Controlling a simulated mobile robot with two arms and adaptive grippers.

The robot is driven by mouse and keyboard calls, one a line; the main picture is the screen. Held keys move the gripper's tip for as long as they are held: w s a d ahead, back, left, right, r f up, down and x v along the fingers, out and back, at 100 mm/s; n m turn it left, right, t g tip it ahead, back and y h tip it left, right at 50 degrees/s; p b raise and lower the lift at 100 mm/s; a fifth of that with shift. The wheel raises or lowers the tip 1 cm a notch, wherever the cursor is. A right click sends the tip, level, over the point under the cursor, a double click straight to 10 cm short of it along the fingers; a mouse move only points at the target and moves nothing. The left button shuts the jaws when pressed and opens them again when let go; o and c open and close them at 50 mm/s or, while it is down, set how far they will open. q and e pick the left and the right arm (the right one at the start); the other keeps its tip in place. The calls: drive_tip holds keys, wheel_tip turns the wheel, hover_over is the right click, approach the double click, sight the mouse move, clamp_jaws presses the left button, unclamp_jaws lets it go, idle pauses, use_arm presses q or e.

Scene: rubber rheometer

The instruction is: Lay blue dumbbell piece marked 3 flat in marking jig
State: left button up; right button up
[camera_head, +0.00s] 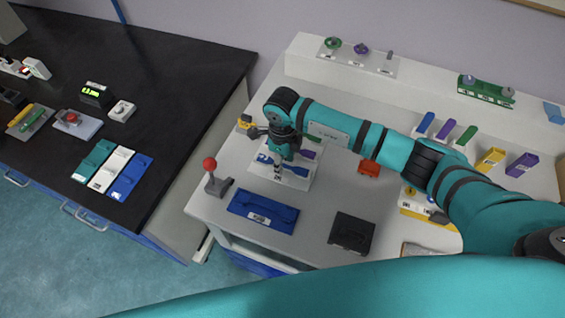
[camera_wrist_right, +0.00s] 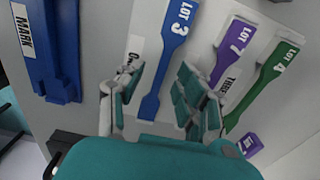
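The blue dumbbell piece (camera_wrist_right: 174,52), marked LOT 3, lies on a white tray beside a purple piece (camera_wrist_right: 232,55) marked LOT 7 and a green piece (camera_wrist_right: 272,75) marked LOT 4. In the head view, an end of the blue piece (camera_head: 295,170) shows beside my right gripper (camera_head: 278,168). In the wrist view my right gripper (camera_wrist_right: 160,92) is open, its fingers on either side of the blue piece with gaps visible. The blue marking jig (camera_head: 262,212), labelled MARK, stands in front of the tray and also shows in the wrist view (camera_wrist_right: 52,55). My left gripper is out of view.
A red-knobbed lever (camera_head: 212,178) stands left of the jig. A dark block (camera_head: 352,233) is to its right, and a small red object (camera_head: 369,167) lies right of the tray. The black bench (camera_head: 150,70) at left is separated by a floor gap.

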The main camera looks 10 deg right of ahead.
clamp_jaws()
drive_tip(key=shift+r, duration=0.1)
